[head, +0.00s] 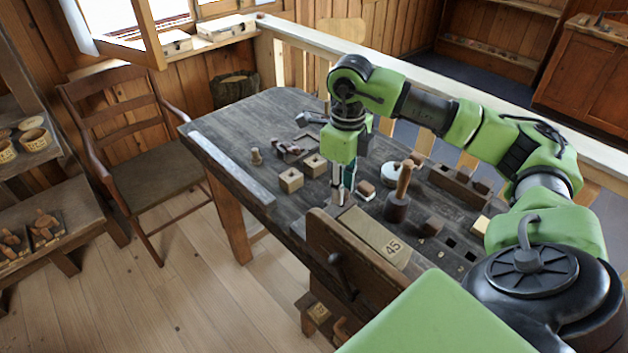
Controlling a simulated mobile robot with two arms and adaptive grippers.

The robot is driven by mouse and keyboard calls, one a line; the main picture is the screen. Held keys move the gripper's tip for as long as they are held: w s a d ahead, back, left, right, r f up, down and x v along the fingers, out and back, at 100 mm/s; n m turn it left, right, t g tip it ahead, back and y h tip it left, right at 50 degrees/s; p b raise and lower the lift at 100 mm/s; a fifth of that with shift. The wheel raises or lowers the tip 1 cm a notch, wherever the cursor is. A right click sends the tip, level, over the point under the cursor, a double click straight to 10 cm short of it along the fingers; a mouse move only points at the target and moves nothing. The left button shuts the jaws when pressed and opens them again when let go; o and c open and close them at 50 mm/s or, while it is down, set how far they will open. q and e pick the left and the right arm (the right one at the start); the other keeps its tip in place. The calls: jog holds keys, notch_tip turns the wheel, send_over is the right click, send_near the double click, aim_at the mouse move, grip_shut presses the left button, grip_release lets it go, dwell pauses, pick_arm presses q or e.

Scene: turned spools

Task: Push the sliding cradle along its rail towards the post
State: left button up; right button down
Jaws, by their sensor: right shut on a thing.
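My right gripper (343,190) points straight down over the workbench, its fingers close together. It is shut on a small piece that is mostly hidden by the fingers. The fingertips are just behind the bench's front vise, near a brown surface. I cannot clearly make out the sliding cradle, its rail or the post among the small wooden parts. My left gripper is not in view.
The dark workbench (240,120) holds two holed wooden blocks (291,180) left of the gripper. A mallet (398,200) stands upright to its right, near a white round item (391,174). The back left of the bench is clear.

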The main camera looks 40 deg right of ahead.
jog(key=s+b, duration=0.1)
jog(key=s, duration=0.1)
jog(key=s+b, duration=0.1)
jog(key=s, duration=0.3)
jog(key=shift+d+f+b, duration=0.2)
jog(key=shift+d+b, duration=0.1)
jog(key=shift+b, duration=0.1)
jog(key=shift+s+b, duration=0.3)
jog(key=shift+s, duration=0.35)
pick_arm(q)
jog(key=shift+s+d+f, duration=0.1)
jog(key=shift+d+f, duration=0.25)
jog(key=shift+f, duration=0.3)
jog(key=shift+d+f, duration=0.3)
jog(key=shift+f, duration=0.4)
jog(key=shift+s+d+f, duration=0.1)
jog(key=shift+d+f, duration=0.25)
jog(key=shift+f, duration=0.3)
pick_arm(e)
jog(key=shift+s+r, duration=0.1)
jog(key=shift+r, duration=0.05)
jog(key=c, duration=1.8)
grip_release()
jog(key=shift+o, duration=0.2)
